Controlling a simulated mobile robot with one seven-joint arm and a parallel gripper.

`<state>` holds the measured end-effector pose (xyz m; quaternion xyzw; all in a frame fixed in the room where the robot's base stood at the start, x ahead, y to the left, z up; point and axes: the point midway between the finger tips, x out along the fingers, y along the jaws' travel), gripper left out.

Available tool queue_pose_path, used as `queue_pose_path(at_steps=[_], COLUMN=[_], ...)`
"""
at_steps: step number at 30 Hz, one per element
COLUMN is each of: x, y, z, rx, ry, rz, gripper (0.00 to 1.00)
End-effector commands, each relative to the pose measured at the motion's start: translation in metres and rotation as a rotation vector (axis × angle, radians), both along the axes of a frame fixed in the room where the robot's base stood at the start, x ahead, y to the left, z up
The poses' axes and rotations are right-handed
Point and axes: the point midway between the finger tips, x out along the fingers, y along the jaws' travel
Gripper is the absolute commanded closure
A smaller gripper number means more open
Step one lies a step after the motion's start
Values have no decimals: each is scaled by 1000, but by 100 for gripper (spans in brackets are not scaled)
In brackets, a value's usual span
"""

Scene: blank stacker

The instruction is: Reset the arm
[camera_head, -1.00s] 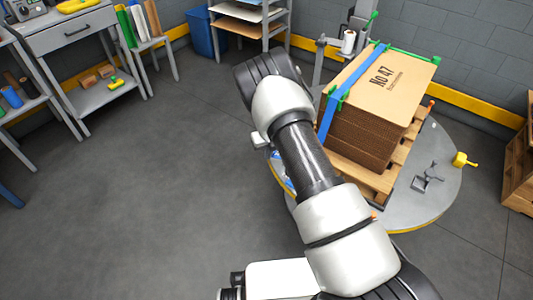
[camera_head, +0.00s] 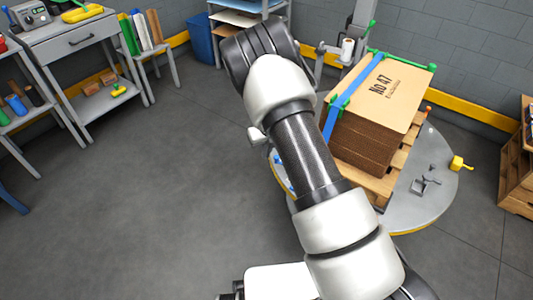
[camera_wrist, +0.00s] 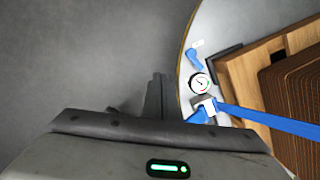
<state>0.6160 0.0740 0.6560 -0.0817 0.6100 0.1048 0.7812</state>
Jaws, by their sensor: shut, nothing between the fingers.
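My arm reaches up and left across the middle of the head view, and its end hides my gripper there. In the wrist view my gripper (camera_wrist: 160,97) shows as dark fingers close together, shut and empty, over bare grey floor beside the round table's edge. The stack of cardboard sheets (camera_head: 365,140), marked "No 47", sits on a wooden pallet (camera_head: 384,190) to the right of my arm. A blue strap (camera_head: 345,98) runs over the stack, and green corner pieces (camera_head: 400,58) sit at its top edges.
The round table (camera_head: 425,205) under the pallet carries a metal clamp (camera_head: 425,185) and a yellow knob (camera_head: 460,163). A round gauge (camera_wrist: 199,83) is near its edge. A grey workbench (camera_head: 75,45) and shelves stand at left. The floor at left is clear.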

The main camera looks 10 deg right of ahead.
Motion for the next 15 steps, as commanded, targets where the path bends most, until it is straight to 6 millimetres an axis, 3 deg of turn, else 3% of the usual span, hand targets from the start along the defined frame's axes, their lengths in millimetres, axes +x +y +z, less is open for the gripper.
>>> queue_pose_path(at_steps=[12, 15], x=[0, 0], y=[0, 0], z=[0, 14], rx=[0, 1], ry=[-1, -9], rz=[2, 41], gripper=[100, 100])
